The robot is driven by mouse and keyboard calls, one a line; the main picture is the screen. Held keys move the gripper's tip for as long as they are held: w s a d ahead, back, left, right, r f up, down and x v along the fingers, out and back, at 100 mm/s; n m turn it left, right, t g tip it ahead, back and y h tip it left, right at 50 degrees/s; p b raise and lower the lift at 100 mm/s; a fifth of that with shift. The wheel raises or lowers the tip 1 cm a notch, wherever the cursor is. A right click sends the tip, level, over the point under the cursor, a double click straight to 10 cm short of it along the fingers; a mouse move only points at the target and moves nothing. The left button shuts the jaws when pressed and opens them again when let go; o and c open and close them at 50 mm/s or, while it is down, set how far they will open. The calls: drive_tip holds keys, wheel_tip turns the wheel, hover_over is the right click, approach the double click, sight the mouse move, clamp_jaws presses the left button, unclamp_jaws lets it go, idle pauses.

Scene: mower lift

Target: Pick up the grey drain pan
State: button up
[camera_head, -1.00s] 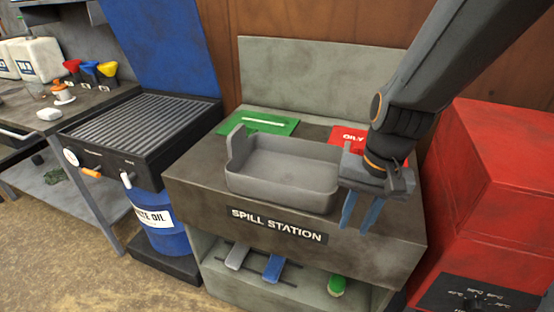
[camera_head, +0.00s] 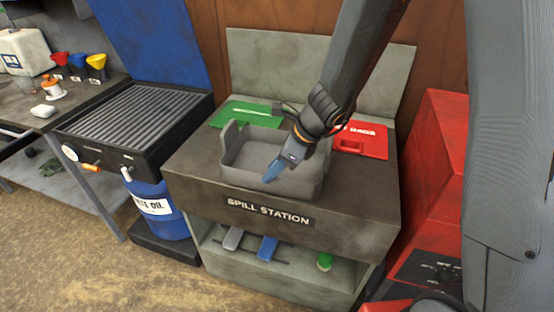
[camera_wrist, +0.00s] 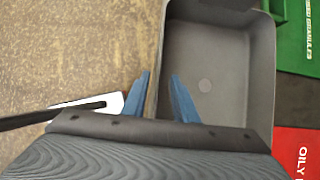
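The grey drain pan (camera_head: 238,174) sits upright on top of the spill station (camera_head: 350,195), its raised end at the left. My gripper (camera_head: 274,171) is tilted down over the pan's front side, its blue fingers overlapping the pan in the head view. In the wrist view the fingers (camera_wrist: 160,88) are apart with nothing gripped. The near wall of the pan (camera_wrist: 215,60) runs between them in that picture. I cannot tell how far down the fingertips reach beside the wall or whether they touch it.
A red cabinet (camera_head: 430,180) stands at right. A ribbed grate (camera_head: 135,118) over a blue drum (camera_head: 160,207) stands at left. The floor in front is clear.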

drive_tip(key=x, duration=0.4)
drive_tip(key=shift+s+a+f, duration=0.1)
drive_tip(key=shift+a+f, duration=0.1)
drive_tip(key=shift+f, duration=0.15)
clamp_jaws()
idle(1.2)
